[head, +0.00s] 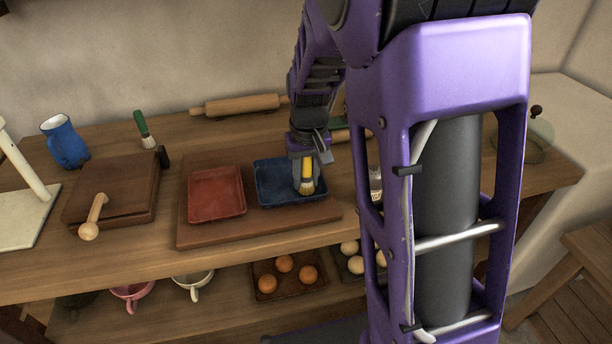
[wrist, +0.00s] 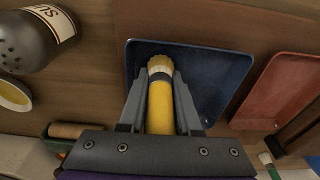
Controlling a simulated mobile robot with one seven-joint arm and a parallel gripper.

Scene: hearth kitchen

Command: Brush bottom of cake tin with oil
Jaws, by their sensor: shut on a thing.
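My gripper (head: 307,158) is shut on a yellow-handled brush (head: 307,174), which points bristles down. The brush's pale bristles are at the blue tin (head: 267,187), over its right part; I cannot tell whether they touch its bottom. In the wrist view the brush (wrist: 161,105) lies between the two fingers, with its bristle end over the blue tin (wrist: 215,75). A red tin (head: 216,194) stands left of the blue one on the same wooden board (head: 210,235). No oil is clearly visible in either tin.
A blue jug (head: 65,142), a green-handled brush (head: 145,130) and a wooden box (head: 112,188) with a mallet-like tool (head: 94,216) stand at left. A rolling pin (head: 236,105) lies behind. A shaker (wrist: 36,38) stands close by. Eggs and cups sit on the lower shelf.

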